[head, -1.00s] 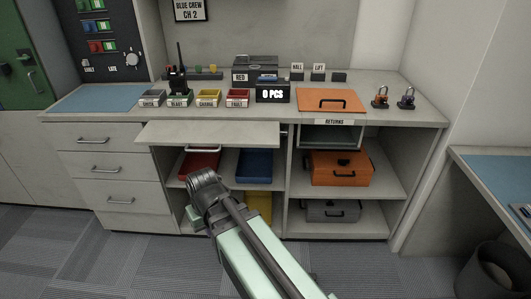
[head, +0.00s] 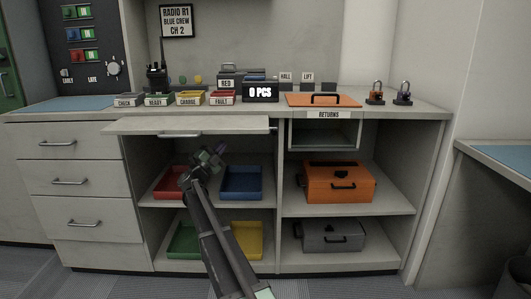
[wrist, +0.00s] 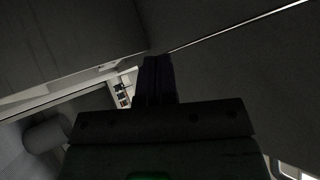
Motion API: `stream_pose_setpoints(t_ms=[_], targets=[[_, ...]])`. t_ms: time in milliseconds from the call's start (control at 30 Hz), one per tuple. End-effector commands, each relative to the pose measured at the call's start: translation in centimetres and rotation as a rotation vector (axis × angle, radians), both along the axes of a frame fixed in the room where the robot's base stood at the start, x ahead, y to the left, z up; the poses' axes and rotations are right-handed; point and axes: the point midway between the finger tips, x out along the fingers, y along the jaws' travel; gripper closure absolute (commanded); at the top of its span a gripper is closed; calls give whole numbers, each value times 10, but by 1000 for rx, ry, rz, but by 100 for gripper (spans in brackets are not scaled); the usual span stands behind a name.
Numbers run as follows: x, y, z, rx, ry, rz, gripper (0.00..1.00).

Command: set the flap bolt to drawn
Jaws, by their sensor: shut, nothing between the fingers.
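My gripper (head: 213,153) is below the flap, in front of the open shelves, pointing up and away, left of that piece. It touches nothing that I can see. In the wrist view my gripper's closed fingers (wrist: 156,75) stand in front of dark, shadowed surfaces. No bolt can be made out there.
Red (head: 169,183), blue (head: 241,183), green (head: 185,241) and yellow (head: 247,239) trays sit on the shelves behind my arm. An orange case (head: 338,182) and grey case (head: 331,236) are on the right. Small labelled bins and padlocks (head: 375,94) stand on the counter.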

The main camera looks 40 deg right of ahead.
Motion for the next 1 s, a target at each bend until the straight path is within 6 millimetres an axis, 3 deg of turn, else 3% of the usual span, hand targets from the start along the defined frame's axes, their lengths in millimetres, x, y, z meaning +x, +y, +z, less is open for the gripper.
stream_pose_setpoints(t_ms=[133,300,733,1000], targets=[[-38,-9,-15,43,-178,-292,100],[-60,-5,-21,61,-256,-441,100],[-66,-11,-16,61,-260,-448,100],[-86,-52,11,60,-260,-450,100]])
